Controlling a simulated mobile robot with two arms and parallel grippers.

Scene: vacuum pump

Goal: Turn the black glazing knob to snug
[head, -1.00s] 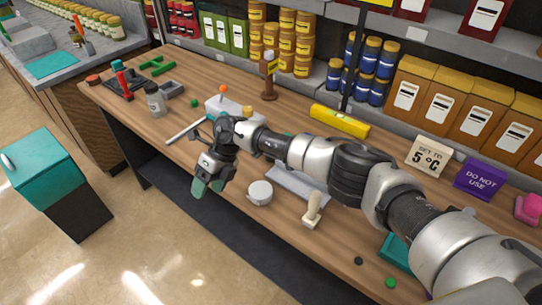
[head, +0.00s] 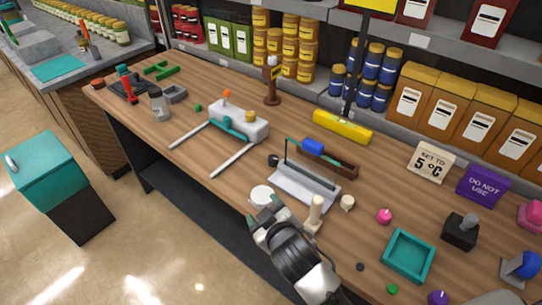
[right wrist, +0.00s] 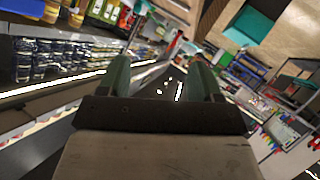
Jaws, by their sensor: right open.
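A small black knob (head: 273,160) shows in the head view at the left end of a glazing fixture, a clear upright panel with a green top edge in a pale grey base (head: 300,191). I take this to be the black glazing knob. How far it is turned cannot be told. My right gripper (head: 264,211) is at the bench's front edge, nearer to me than the fixture and apart from the knob. In the right wrist view its two green fingers (right wrist: 162,80) are spread with nothing between them. My left gripper is not in view.
A white round lid (head: 262,196) and a cream-handled stamp (head: 315,213) are close to my right gripper. A white pump-like unit (head: 240,122) with rods is further left. Shelves line the back.

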